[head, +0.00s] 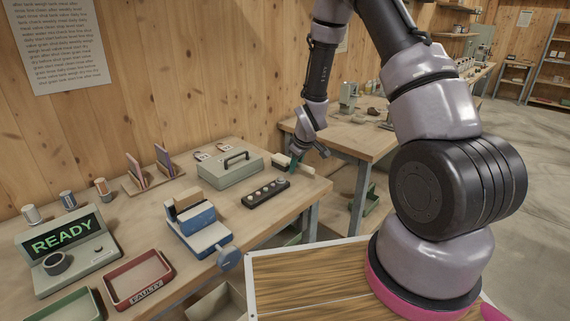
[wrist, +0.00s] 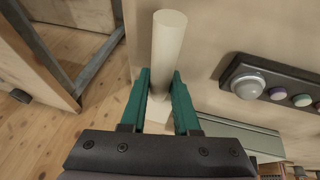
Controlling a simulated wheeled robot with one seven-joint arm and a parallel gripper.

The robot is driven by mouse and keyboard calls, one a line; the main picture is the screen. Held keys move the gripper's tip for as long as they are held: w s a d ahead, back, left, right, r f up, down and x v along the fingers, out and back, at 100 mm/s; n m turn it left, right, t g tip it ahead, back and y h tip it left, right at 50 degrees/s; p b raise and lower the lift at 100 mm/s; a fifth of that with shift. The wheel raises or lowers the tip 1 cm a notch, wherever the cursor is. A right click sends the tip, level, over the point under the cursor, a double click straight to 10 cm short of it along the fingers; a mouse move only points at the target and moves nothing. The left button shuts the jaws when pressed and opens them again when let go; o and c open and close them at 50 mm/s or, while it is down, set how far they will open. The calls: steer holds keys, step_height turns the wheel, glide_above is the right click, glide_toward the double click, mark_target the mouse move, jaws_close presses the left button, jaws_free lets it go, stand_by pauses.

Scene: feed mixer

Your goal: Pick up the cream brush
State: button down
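The cream brush (head: 283,161) lies near the back right edge of the workbench, beside the grey-green case. In the wrist view its pale round handle (wrist: 168,42) points away between my green fingers, with a paler part lower down between them. My gripper (wrist: 162,78) is at the brush, one finger on each side of it. The fingers sit very close to the handle; I cannot tell whether they press on it. In the head view my gripper (head: 309,157) is low over the bench's right end and partly hides the brush.
A black strip with round knobs (head: 266,193) lies close by, also seen in the wrist view (wrist: 285,92). The case (head: 230,172) with a black handle stands left of the brush. A blue clamp-like device (head: 200,226) and a red tray (head: 138,279) are further left.

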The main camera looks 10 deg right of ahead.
steer(key=shift+r, duration=0.1)
step_height(320, 180, up, 10)
steer(key=shift+f, duration=0.1)
stand_by(0.5)
